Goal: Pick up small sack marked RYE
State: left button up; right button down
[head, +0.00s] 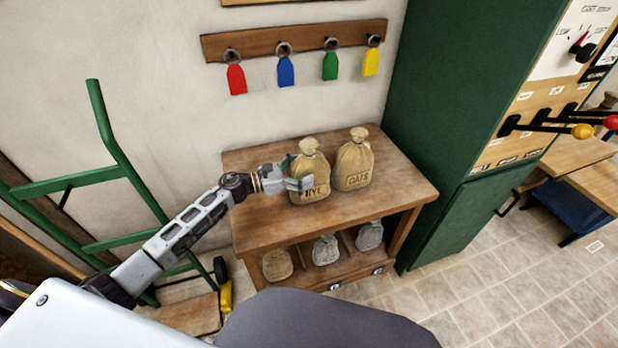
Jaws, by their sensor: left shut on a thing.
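The small tan sack marked RYE (312,180) stands upright on the top of a wooden shelf table (262,232), its neck tied. My left gripper (298,178) reaches in from the left and is shut on the RYE sack. Its fingers cover part of the sack's left side and front. The sack marked OATS (354,165) stands upright just to the right of the RYE sack. My right gripper does not show.
Three smaller sacks, one tan (277,265) and two grey, sit on the lower shelf. A green cabinet (440,120) stands close on the right and a green hand truck (105,130) on the left. Coloured tags hang from a wall rack (300,42). The table's front right top is clear.

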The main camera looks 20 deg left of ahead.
pick_arm(q)
jog(key=c, duration=0.5)
jog(key=shift+w+r, duration=0.1)
jog(key=shift+r, duration=0.05)
jog(key=shift+c, duration=0.2)
jog(key=shift+r, duration=0.15)
